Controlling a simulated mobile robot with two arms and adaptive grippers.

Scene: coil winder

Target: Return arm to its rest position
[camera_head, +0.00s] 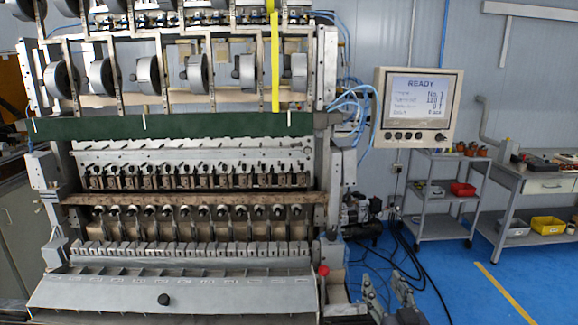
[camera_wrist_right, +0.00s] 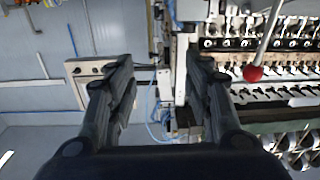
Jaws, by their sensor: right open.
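My right gripper (camera_head: 384,290) shows at the bottom edge of the head view, right of the coil winder (camera_head: 190,255). Its two dark fingers are apart in the right wrist view (camera_wrist_right: 160,75), with nothing between them. A lever with a red ball knob (camera_head: 323,270) stands at the winder's lower right corner. The knob also shows in the right wrist view (camera_wrist_right: 252,73), beside the right finger and apart from it in the picture. My left gripper is not in view.
A screen reading READY (camera_head: 418,105) hangs right of the winder. A grey trolley (camera_head: 440,195) and a workbench (camera_head: 535,183) with yellow and red bins stand at the right. Cables run down beside the winder to the floor. Blue floor (camera_head: 450,285) lies open at the lower right.

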